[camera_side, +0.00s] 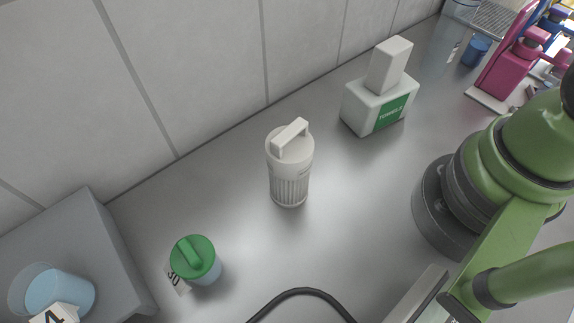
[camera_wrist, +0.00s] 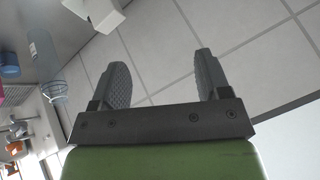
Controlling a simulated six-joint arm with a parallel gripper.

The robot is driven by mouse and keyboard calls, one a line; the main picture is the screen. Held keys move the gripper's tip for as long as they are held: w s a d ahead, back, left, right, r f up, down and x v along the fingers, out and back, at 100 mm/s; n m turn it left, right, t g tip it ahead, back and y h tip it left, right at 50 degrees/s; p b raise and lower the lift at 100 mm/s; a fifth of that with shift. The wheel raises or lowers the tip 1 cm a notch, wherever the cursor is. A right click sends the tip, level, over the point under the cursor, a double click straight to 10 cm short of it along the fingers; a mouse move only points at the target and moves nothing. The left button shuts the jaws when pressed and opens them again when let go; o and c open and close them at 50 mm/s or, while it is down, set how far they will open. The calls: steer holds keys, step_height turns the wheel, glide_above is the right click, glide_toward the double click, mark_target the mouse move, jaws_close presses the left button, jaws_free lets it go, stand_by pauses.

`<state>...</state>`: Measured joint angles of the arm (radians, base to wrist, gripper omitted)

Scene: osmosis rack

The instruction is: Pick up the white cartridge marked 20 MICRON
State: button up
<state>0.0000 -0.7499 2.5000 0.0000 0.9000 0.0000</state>
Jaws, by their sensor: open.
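The white cartridge (camera_side: 289,182) stands upright on the grey counter in the middle of the side view. It has a ribbed body and a raised bar handle on top. No 20 MICRON marking can be read on it from here. My gripper (camera_wrist: 163,70) shows in the wrist view with its two dark fingers spread apart and nothing between them. The cartridge cannot be made out in the wrist view, and my gripper's fingers do not show in the side view.
A white box with a green label (camera_side: 378,105) stands behind the cartridge to the right. A green-lidded jar (camera_side: 195,258) stands front left, near a grey block (camera_side: 75,235) bearing a blue-filled cup (camera_side: 60,290). A black cable (camera_side: 300,291) lies in front. Counter around the cartridge is clear.

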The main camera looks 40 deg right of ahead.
steer(key=o, duration=0.4)
steer(key=shift+w+a, duration=0.1)
steer(key=n+g+h, duration=0.2)
steer(key=n+g, duration=0.3)
steer(key=g, duration=0.2)
glide_above(290, 131)
steer(key=f, duration=1.2)
steer(key=shift+a, duration=0.25)
steer(key=shift+n, duration=0.3)
step_height(290, 131, down, 4)
steer(key=shift+a+f, duration=0.15)
steer(key=shift+f, duration=0.05)
steer(key=f, duration=0.5)
steer(key=shift+d, duration=0.4)
steer(key=shift+f, duration=0.5)
